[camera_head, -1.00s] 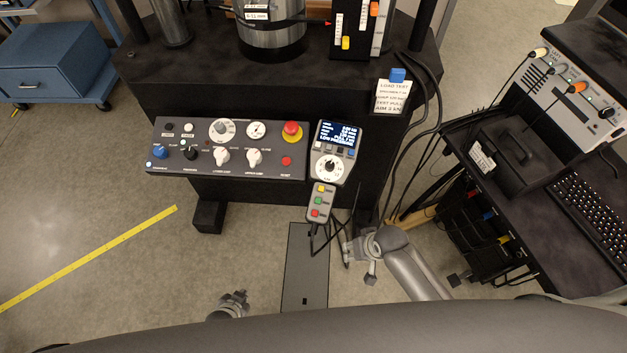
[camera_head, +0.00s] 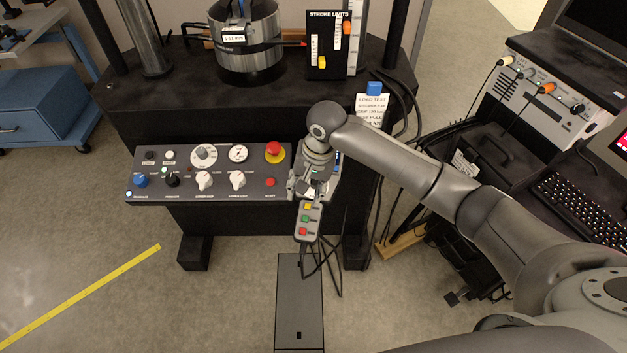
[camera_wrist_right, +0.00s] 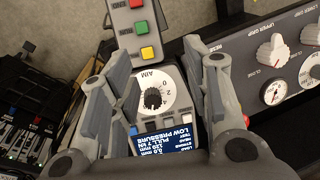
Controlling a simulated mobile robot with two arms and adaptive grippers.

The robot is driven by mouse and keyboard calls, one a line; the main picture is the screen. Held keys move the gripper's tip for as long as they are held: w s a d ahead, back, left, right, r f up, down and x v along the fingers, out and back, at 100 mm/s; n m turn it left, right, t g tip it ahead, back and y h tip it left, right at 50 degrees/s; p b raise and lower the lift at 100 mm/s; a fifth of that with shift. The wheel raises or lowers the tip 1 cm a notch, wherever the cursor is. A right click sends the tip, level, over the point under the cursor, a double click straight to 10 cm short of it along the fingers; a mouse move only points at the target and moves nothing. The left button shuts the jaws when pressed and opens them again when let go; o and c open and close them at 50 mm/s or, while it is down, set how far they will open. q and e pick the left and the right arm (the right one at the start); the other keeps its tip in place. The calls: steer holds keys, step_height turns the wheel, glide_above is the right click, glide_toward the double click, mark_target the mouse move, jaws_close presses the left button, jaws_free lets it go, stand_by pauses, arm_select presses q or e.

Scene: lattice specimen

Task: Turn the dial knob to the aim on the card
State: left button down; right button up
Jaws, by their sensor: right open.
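The black dial knob (camera_wrist_right: 153,98) sits on a white dial marked AIM, with 0, 2 and 4, on the grey hand pendant (camera_head: 309,221). I cannot read its pointer clearly. My right gripper (camera_wrist_right: 160,78) is open, its fingers on either side of the dial and apart from the knob. In the head view my right gripper (camera_head: 316,186) covers the dial and most of the screen. The pendant's blue screen (camera_wrist_right: 168,138) shows LOW PRESSURE in the wrist view. The white card (camera_head: 371,103) hangs below a blue clip, its lower lines partly hidden by my arm. My left gripper is out of view.
A control panel (camera_head: 205,185) with knobs and a red emergency button (camera_head: 274,151) lies left of the pendant. The pendant's green, red and yellow buttons (camera_wrist_right: 141,28) are near my fingers. Cables hang at the right. The floor in front is open.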

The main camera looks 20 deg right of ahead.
mark_target(315, 183)
steer(key=w+d+r+m, duration=0.3)
steer(key=w+d+r, duration=0.2)
steer(key=r, duration=0.1)
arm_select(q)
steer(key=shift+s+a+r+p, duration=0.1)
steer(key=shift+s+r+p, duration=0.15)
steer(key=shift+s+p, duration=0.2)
arm_select(e)
steer(key=shift+h, duration=0.4)
steer(key=f, duration=0.7)
steer(key=a+f, duration=0.1)
steer(key=f, duration=0.3)
steer(key=shift+w, duration=0.25)
jaws_close()
steer(key=shift+r, duration=0.1)
